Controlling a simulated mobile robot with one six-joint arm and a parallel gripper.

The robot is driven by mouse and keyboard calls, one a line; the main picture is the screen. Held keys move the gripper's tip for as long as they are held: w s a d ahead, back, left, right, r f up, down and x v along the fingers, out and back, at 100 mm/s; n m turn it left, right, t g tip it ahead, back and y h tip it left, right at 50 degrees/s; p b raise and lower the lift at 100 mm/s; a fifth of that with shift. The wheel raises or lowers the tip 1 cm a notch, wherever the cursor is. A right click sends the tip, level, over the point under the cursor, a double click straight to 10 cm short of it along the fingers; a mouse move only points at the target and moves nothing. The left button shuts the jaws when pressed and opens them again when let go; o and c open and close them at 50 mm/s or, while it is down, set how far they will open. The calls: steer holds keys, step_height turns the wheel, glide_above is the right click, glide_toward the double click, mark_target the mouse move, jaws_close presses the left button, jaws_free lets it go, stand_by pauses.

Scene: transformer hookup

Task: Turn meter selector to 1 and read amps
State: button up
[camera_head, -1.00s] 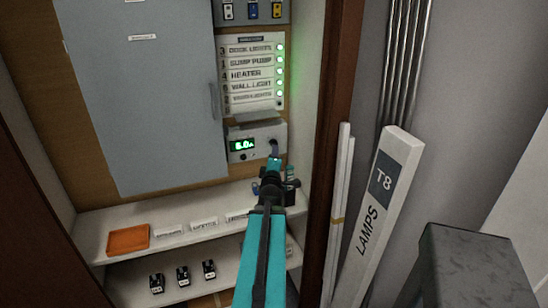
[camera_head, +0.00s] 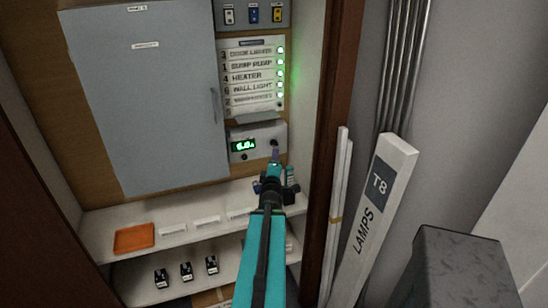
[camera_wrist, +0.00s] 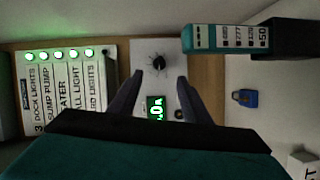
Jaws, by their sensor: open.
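The meter (camera_head: 270,132) is a pale box under the labelled switch list. Its green display (camera_head: 243,145) seems to read 6.0 A; the digits are small. The round black selector knob (camera_head: 274,143) is at the meter's right side. In the wrist view, the knob (camera_wrist: 159,62) shows just beyond my fingertips, above the display (camera_wrist: 156,108). Its pointer setting is too small to tell. My gripper (camera_wrist: 160,76) is open and empty, with one finger on each side of the knob in the picture; contact is not visible. In the head view, my gripper (camera_head: 275,158) is just below the knob.
The label panel (camera_head: 252,78) above has several green lights. A grey cabinet door (camera_head: 145,100) is at the left. Below is a shelf with an orange tray (camera_head: 134,238). A teal block (camera_wrist: 230,38) and blue padlock (camera_wrist: 245,97) lie right of the meter in the wrist view.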

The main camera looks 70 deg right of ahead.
steer(key=shift+p+v, duration=0.85)
steer(key=shift+p, duration=2.8)
steer(key=shift+s+a+p, duration=0.1)
steer(key=shift+a+p, duration=0.15)
steer(key=shift+p, duration=0.4)
